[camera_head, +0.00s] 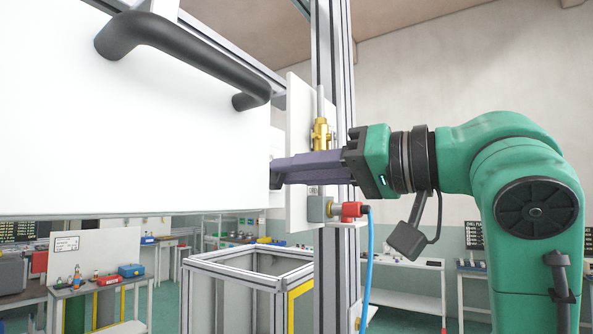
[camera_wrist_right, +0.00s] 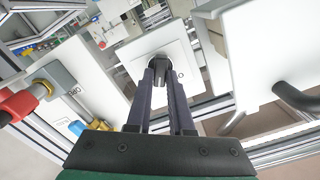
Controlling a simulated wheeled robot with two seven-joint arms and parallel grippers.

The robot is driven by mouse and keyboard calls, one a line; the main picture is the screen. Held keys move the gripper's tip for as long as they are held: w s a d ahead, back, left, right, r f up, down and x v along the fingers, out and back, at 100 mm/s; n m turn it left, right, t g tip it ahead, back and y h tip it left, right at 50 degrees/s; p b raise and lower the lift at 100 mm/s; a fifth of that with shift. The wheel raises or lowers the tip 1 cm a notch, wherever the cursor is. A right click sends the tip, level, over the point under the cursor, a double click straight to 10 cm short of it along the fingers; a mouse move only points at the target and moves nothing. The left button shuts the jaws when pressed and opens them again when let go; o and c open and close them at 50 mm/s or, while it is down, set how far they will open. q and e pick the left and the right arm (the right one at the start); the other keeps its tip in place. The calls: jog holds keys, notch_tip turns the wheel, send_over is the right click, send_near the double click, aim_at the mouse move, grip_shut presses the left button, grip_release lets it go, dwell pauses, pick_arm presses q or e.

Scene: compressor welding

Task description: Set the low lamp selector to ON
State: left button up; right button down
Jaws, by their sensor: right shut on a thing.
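My right gripper (camera_head: 277,172) reaches in from the right, and its dark purple fingers run leftward to the edge of a big white panel. In the right wrist view its fingertips (camera_wrist_right: 161,82) are closed on the black selector knob (camera_wrist_right: 161,67). The knob sits on a small white plate (camera_wrist_right: 192,56) with a partly covered dark letter beside it. The fingers hide part of the knob and its marking, so I cannot tell its setting. In the head view the knob is hidden. My left gripper is not in view.
The big white panel (camera_head: 60,130) with a black handle (camera_head: 190,48) fills the left. A metal post (camera_head: 333,60) stands close to my right gripper, with a red fitting (camera_head: 351,210) and blue hose (camera_head: 369,255) below. An open-topped frame (camera_head: 245,270) stands lower down.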

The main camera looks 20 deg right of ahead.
jog(key=c, duration=0.8)
grip_release()
jog(key=b+v, duration=0.4)
jog(key=v, duration=1)
jog(key=shift+s, duration=0.2)
jog(key=shift+d, duration=0.15)
